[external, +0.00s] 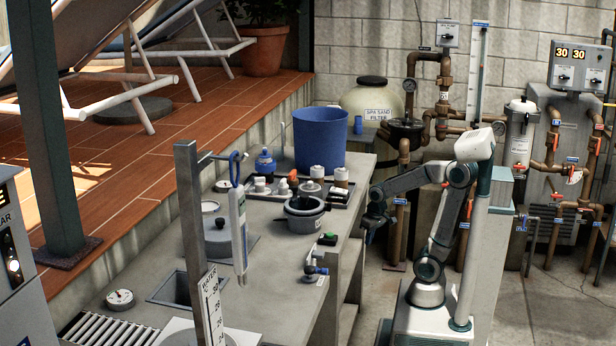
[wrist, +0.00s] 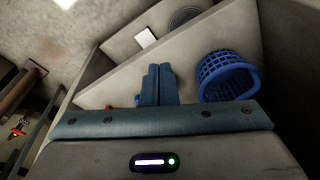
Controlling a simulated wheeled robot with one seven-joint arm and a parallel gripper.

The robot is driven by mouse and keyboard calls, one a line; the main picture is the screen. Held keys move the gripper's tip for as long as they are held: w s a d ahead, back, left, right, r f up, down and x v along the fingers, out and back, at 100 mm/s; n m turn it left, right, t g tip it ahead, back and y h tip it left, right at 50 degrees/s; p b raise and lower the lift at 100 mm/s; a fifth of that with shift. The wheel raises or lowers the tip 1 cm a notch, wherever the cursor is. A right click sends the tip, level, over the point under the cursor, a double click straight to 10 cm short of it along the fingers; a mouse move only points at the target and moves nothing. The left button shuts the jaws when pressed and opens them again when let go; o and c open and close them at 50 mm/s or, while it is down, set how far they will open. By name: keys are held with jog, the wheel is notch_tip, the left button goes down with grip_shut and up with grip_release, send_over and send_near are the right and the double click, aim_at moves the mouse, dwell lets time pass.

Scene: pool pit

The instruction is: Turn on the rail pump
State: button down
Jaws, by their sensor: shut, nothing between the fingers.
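No part in view is clearly marked as the rail pump. A small black switch box (external: 327,239) with a green button and a bit of red sits at the counter's right edge. Below it is a small grey fitting with a blue part (external: 315,268). A grey box with a dark knob (external: 447,34) is on the back wall. My gripper (external: 371,228) hangs beside the counter's right side, apart from the switch box. In the wrist view my gripper (wrist: 158,85) has its two blue-grey fingers together, with nothing between them.
The counter (external: 262,290) holds a blue bucket (external: 320,139), a grey pot (external: 304,216) and bottles. A hanging blue-and-white gauge (external: 239,225) stands left. Brown pipes (external: 404,180) line the back wall. In the wrist view a blue basket (wrist: 228,77) is right of the fingers.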

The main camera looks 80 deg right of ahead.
jog(key=s+d+r+m+p, duration=0.3)
jog(key=d+r+m+p, duration=0.1)
jog(key=d+r+p, duration=0.5)
notch_tip(320, 180, up, 30)
jog(key=n+t+p, duration=0.2)
jog(key=n+p, duration=0.8)
jog(key=p, duration=0.9)
send_over(333, 189)
jog(key=s, duration=0.5)
jog(key=shift+d+r, duration=0.1)
jog(key=shift+r, duration=0.05)
jog(key=x, duration=1.4)
jog(key=shift+s, duration=0.3)
